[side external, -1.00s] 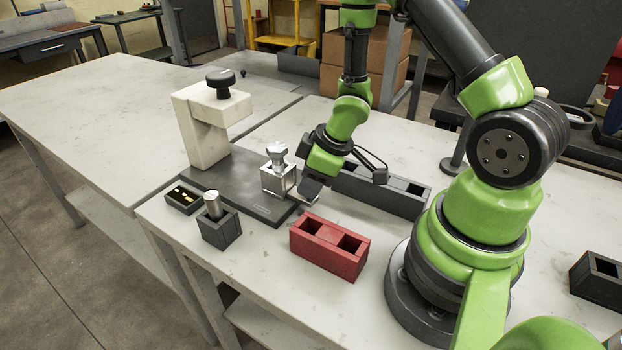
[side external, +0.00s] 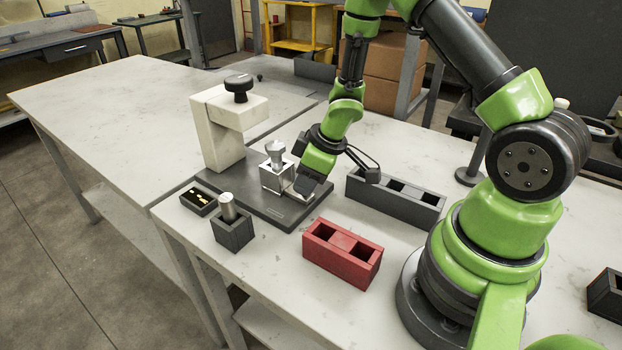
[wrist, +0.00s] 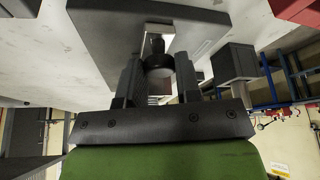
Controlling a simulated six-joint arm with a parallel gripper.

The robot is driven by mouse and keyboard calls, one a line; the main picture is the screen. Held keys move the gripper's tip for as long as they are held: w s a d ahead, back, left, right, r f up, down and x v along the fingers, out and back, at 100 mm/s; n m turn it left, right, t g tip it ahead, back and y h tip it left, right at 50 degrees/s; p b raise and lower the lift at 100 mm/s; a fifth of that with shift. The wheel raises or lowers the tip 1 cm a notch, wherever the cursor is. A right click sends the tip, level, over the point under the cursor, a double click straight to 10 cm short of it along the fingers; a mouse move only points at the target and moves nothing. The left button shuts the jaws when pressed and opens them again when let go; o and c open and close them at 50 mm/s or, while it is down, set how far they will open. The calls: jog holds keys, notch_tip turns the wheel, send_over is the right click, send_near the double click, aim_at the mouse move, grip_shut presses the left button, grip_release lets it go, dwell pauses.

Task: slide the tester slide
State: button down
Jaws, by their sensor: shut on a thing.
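The tester has a cream C-shaped frame (side external: 222,130) with a black knob (side external: 238,88) on top, standing on a dark base plate (side external: 265,207). The tester slide (side external: 274,179) is a silver block on that plate, to the right of the frame. A silver metal piece (side external: 275,153) stands upright on the slide. My gripper (side external: 298,190) is low over the plate at the right of the slide. In the wrist view, its fingers are shut on a round dark handle (wrist: 157,63). In the side view my gripper hides this handle.
A red two-pocket block (side external: 342,250) lies in front, right of the plate. A long dark block (side external: 395,200) lies behind it. A dark holder with a silver cylinder (side external: 232,230) and a small tray (side external: 199,199) are at the left. The table at far left is clear.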

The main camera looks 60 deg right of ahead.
jog(key=c, duration=0.8)
grip_release()
jog(key=shift+v, duration=4.95)
